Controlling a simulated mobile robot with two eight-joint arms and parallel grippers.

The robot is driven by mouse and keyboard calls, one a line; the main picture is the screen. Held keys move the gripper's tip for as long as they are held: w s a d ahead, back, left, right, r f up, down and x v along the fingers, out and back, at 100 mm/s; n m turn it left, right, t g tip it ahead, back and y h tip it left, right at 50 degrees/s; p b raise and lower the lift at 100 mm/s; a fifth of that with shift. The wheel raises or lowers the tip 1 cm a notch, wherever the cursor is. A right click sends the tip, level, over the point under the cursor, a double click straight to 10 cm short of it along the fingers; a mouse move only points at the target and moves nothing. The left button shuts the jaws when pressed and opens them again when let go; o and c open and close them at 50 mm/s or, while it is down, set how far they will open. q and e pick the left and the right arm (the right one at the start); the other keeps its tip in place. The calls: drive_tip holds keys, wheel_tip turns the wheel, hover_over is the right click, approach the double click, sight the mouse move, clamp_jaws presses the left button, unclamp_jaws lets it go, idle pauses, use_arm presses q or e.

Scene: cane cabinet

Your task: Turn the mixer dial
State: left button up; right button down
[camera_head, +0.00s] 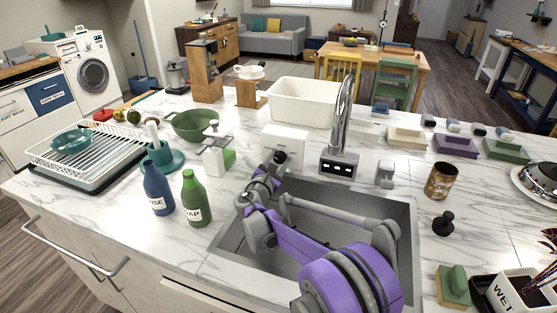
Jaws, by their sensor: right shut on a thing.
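My right arm, purple and grey, reaches over the sink from the lower right. Its gripper (278,159) is shut at the front of a white box (287,138) that stands behind the sink, left of the faucet. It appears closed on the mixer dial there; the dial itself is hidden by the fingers. The chrome faucet (345,115) rises from a dark base with white marks (338,166), right of the gripper and apart from it. My left gripper is not in view.
A blue bottle (157,188) and a green soap bottle (195,200) stand left of the sink (232,246). A white and green dispenser (214,150) is close to the gripper's left. A rusty can (440,181) and a black stopper (443,224) stand right of the sink.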

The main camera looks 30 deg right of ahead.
drive_tip(key=m+p, duration=0.1)
drive_tip(key=m, duration=0.5)
drive_tip(key=m+p, duration=0.1)
drive_tip(key=m, duration=0.5)
drive_tip(key=shift+s+f, duration=0.1)
drive_tip(key=shift+f, duration=0.05)
drive_tip(key=shift+m, duration=0.3)
drive_tip(key=shift+c, duration=1.5)
unclamp_jaws()
drive_tip(key=v, duration=1)
drive_tip(key=shift+s+a+b, duration=0.2)
drive_tip(key=shift+s+b, duration=0.15)
drive_tip(key=shift+b, duration=0.05)
